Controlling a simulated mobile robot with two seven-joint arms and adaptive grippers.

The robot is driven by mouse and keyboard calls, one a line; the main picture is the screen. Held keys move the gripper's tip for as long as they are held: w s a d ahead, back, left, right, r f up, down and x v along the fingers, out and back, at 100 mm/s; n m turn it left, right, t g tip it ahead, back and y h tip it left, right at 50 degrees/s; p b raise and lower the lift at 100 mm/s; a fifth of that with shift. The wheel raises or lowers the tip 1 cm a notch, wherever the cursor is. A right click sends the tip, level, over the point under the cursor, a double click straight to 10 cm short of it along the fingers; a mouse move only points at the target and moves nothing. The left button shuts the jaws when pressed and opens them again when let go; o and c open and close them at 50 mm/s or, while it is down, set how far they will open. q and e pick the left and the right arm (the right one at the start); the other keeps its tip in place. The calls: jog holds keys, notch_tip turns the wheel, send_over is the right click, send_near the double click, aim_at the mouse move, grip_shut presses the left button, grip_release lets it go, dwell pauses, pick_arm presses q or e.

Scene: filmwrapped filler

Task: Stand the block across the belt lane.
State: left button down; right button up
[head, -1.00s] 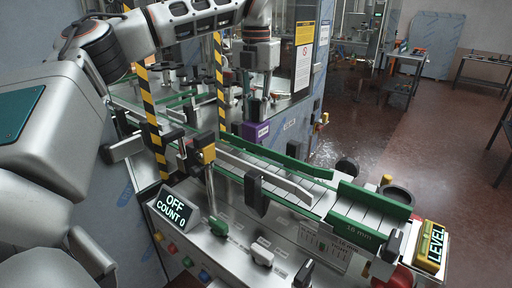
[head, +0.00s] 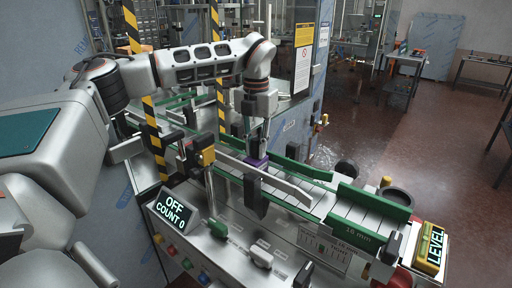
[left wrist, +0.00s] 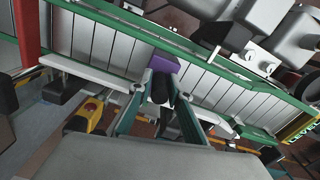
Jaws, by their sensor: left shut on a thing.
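The purple block (head: 256,160) is between the fingertips of my left gripper (head: 257,145), which is shut on it. It also shows in the left wrist view (left wrist: 165,62), beyond the gripper's fingertips (left wrist: 163,84). The block is at the belt lane (head: 366,205), between its green rails. In the left wrist view its purple face lies over the pale slats of the lane (left wrist: 100,45). Its lower part is partly hidden in the head view, and I cannot tell whether it touches the belt. My right gripper does not show.
A black-headed post with a yellow block (head: 207,156) and a pale guide bar (head: 285,187) stand at the near side of the lane. A count display (head: 173,209) and knobs line the front panel. A yellow level box (head: 430,246) is at the lane's right end.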

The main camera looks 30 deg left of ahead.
pick_arm(q)
jog(key=shift+f, duration=0.1)
jog(key=c, duration=1.9)
grip_release()
notch_tip(320, 180, up, 12)
jog(key=shift+r, duration=0.15)
